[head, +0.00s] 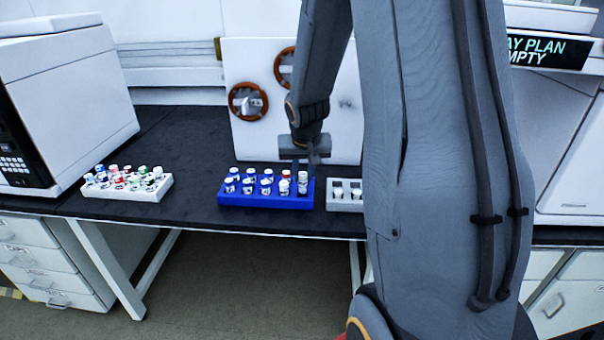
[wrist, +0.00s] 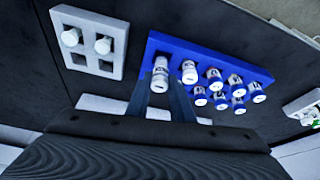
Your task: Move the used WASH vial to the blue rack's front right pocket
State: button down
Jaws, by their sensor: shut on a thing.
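The blue rack (head: 265,202) stands near the front edge of the dark bench; it also shows in the wrist view (wrist: 207,52). My gripper (head: 303,166) reaches down at the rack's right end, and its fingers (wrist: 160,88) are shut on a white-capped vial (wrist: 160,72). In the head view this vial (head: 303,184) is upright at the front right pocket. I cannot tell whether it is fully seated. Its label is too small to read. The fingers partly hide it.
Several capped vials (head: 248,187) fill other pockets, with a white-capped one (wrist: 189,72) close beside the held vial. A pale rack (head: 345,206) with two vials is to the right, partly behind my arm. Another pale rack (head: 150,193) with several vials is at left.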

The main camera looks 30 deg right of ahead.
aim_at(303, 182)
jog(key=shift+f+b, duration=0.95)
jog(key=shift+f, duration=0.1)
jog(key=shift+f, duration=0.15)
jog(key=shift+f+b, duration=0.35)
jog(key=shift+b, duration=0.15)
jog(key=c, duration=1.1)
grip_release()
jog(key=shift+r, duration=0.1)
jog(key=shift+s+r+p, duration=0.1)
jog(key=shift+r+p, duration=2.85)
jog(key=shift+r, duration=0.5)
